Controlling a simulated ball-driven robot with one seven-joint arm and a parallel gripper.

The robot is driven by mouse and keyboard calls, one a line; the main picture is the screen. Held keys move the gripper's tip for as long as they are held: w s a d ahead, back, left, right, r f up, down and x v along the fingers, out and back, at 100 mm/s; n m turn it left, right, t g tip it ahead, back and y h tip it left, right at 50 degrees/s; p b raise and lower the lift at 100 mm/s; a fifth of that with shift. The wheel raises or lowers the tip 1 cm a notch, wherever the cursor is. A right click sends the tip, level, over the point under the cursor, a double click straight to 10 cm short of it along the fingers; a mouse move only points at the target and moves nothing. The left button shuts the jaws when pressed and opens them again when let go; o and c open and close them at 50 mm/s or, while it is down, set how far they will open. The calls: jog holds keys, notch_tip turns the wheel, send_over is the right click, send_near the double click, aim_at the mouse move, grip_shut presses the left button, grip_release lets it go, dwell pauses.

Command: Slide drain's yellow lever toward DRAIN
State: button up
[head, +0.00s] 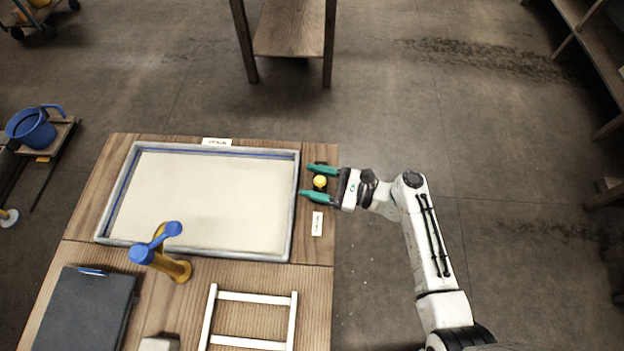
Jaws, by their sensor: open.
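The yellow lever knob (320,182) shows at the right edge of the wooden table, just right of the framed basin (297,205). A dark slot piece shows just beyond it. My gripper (319,183) is open, with its two green fingers on the far and near sides of the yellow knob. Whether either finger touches the knob cannot be told. A small white label (317,224) lies on the table on the near side of the knob. Its lettering is too small to read.
Another white label (217,142) is at the basin's far edge. A yellow tap with blue handles (167,252) stands at the basin's near side. A white frame (251,296) and a dark board (84,310) lie nearer. Open floor is right of the table.

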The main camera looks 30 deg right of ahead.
jog(key=b+v, duration=0.1)
jog(key=v, duration=0.9)
jog(key=shift+s+f, duration=0.1)
dwell(0.3)
